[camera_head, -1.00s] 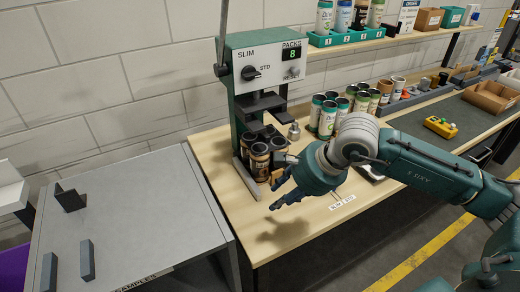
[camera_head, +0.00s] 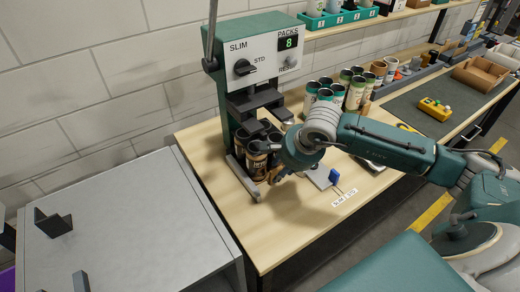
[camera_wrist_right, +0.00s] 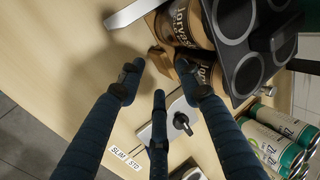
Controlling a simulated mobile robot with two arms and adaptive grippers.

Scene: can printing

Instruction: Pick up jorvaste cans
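The jorvaste cans (camera_head: 257,163) are brown with dark open tops and stand grouped under the press head of the green SLIM/STD machine. In the right wrist view, two brown cans (camera_wrist_right: 203,68) with pale lettering show beside a dark ring-shaped holder, at the upper right. My right gripper (camera_head: 268,168) is just in front of and to the right of the group in the head view, partly covering it. In the right wrist view, its fingers (camera_wrist_right: 158,74) are spread apart with nothing between them, short of the cans. My left gripper is not in view.
The machine (camera_head: 262,70) reads PACKS 8. White and green cans (camera_head: 327,95) stand behind my right arm. The grey table (camera_head: 130,215) at left is mostly bare.

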